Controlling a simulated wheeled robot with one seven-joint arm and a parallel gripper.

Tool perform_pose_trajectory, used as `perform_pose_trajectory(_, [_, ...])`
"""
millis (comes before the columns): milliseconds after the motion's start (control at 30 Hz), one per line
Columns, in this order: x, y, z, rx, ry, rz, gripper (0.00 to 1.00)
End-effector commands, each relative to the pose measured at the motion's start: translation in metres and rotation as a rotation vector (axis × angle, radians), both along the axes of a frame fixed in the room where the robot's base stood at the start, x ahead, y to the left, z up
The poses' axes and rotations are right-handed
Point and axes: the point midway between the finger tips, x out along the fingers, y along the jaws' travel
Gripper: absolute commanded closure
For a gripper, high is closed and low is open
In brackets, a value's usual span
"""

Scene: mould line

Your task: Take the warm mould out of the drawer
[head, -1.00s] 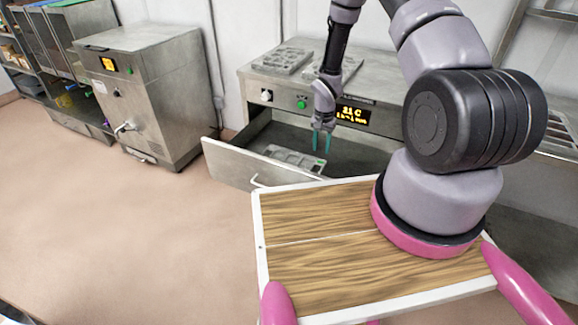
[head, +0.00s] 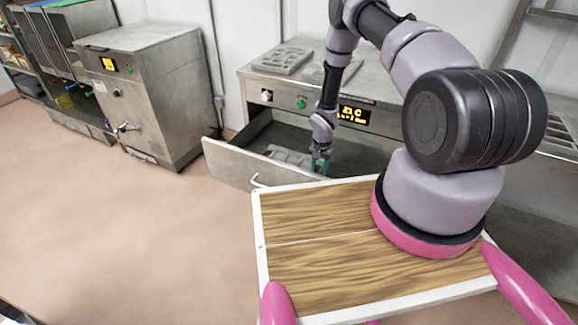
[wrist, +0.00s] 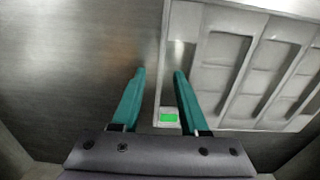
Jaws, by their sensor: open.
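The warm mould (head: 288,154) is a flat grey tray with several shallow rectangular cavities. It lies in the pulled-out drawer (head: 228,163) of the steel cabinet. In the wrist view the mould (wrist: 240,61) fills the right side, with a small green mark near its close corner. My gripper (head: 320,165) is down in the drawer at the mould's right end. In the wrist view its teal fingers (wrist: 158,75) are apart, one on each side of the mould's left edge, with nothing clamped. Whether a finger touches the mould I cannot tell.
The cabinet (head: 262,95) has a lit display and a green button, and grey moulds (head: 284,60) lie on its top. A steel machine with a tap (head: 145,95) stands to the left. The floor (head: 120,225) there is clear.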

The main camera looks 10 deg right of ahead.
Motion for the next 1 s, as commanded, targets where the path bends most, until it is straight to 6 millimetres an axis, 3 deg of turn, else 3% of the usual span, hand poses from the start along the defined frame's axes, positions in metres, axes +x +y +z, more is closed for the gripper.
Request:
perform_pose_trajectory(233, [-0.0001,-0.0002,-0.0023,0.0,0.0,0.001,0.56])
perform_pose_trajectory(267, [-0.0001,-0.0002,-0.0022,0.0,0.0,0.001,0.64])
perform_pose_trajectory(300, [-0.0001,-0.0002,-0.0022,0.0,0.0,0.001,0.79])
perform_pose_trajectory(367, [-0.0001,-0.0002,-0.0021,0.0,0.0,0.001,1.0])
perform_pose_trajectory(1000, [0.0,-0.0002,-0.0018,0.0,0.0,0.001,1.0])
